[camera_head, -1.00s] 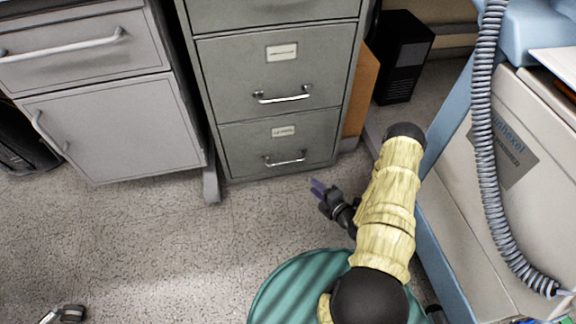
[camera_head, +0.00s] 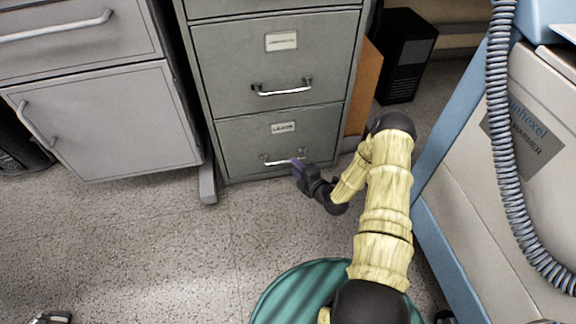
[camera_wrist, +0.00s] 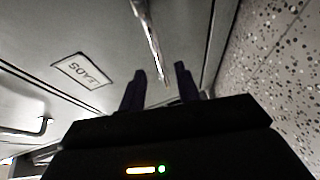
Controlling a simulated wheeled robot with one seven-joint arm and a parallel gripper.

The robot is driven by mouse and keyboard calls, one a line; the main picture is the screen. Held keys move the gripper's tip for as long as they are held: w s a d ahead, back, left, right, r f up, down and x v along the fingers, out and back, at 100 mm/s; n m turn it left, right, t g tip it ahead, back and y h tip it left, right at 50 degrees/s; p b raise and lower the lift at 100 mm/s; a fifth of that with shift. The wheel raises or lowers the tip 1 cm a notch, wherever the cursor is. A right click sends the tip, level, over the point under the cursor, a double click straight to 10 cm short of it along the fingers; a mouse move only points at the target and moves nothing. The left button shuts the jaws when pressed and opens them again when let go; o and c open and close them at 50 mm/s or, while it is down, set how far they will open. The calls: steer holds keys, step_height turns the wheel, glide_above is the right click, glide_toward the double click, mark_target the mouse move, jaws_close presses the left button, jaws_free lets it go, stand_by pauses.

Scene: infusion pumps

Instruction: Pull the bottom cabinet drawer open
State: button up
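The bottom drawer (camera_head: 240,137) of the grey-green filing cabinet is shut, flush with the cabinet front. It has a pale label (camera_head: 284,128) and a silver bar handle (camera_head: 277,162) near its lower part. My gripper (camera_head: 297,165) is at the right end of this handle, low above the floor. In the wrist view, the two dark fingers of my gripper (camera_wrist: 160,73) stand apart. The handle (camera_wrist: 150,38) runs into the gap between them and looks ungripped; whether a finger touches it I cannot tell. The drawer label (camera_wrist: 84,70) also shows there.
Above is another shut drawer (camera_head: 300,62) with its own handle. A light grey cabinet (camera_head: 115,125) stands at left and a pale blue-edged machine (camera_head: 500,210) with a coiled cord at right. A black computer case (camera_head: 405,55) stands behind. The floor (camera_head: 190,245) in front is clear.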

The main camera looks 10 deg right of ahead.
mark_target(288, 161)
steer(key=b+x, duration=0.2)
steer(key=x, duration=0.3)
steer(key=shift+w+f, duration=0.1)
steer(key=shift+w, duration=0.1)
jaws_close()
